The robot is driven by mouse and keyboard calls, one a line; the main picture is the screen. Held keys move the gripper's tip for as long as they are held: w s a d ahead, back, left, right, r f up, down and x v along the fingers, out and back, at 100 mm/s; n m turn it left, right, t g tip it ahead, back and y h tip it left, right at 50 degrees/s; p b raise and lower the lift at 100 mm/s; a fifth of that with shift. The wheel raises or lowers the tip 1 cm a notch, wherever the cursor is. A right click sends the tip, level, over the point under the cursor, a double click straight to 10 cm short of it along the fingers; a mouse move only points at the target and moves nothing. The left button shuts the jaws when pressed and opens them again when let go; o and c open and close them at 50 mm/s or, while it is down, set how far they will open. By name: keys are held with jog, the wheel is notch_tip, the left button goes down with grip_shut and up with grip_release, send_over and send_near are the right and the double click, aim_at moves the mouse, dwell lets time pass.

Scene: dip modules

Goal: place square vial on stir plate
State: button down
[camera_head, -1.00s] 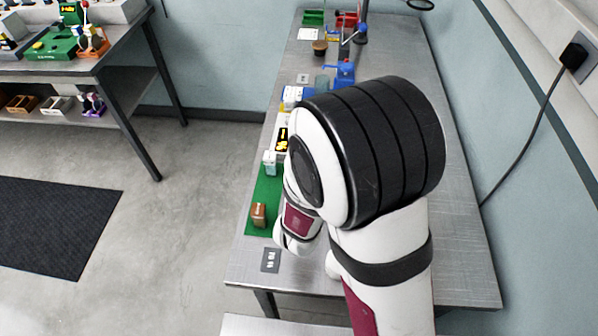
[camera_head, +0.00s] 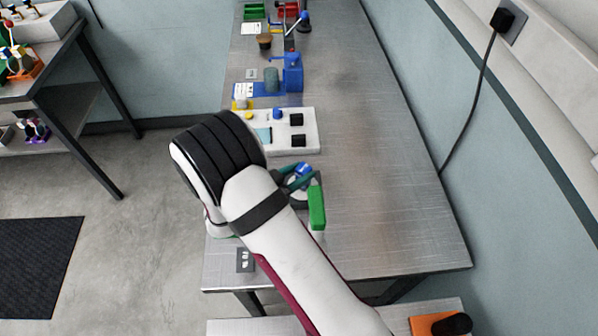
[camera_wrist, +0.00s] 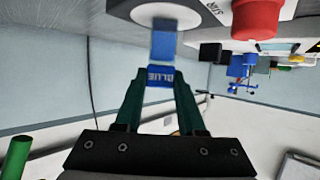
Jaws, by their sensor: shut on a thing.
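The square vial (camera_wrist: 164,46) has a blue cap marked BLUE and a translucent blue body. In the wrist view my gripper (camera_wrist: 158,82) has its two dark green fingers shut on the cap, with the body pointing away from my gripper. I cannot tell whether vial and disc touch. In the head view the blue cap (camera_head: 303,169) shows between the green fingers; my arm hides most of the stir plate.
In the head view a white module (camera_head: 308,130) with blue and black parts stands just behind my gripper. A green-topped object (camera_head: 317,205) is close on its right. A blue stand (camera_head: 292,75) is farther back. The table's right side (camera_head: 390,180) is clear.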

jog(key=c, duration=0.5)
grip_release()
jog(key=shift+f, duration=0.15)
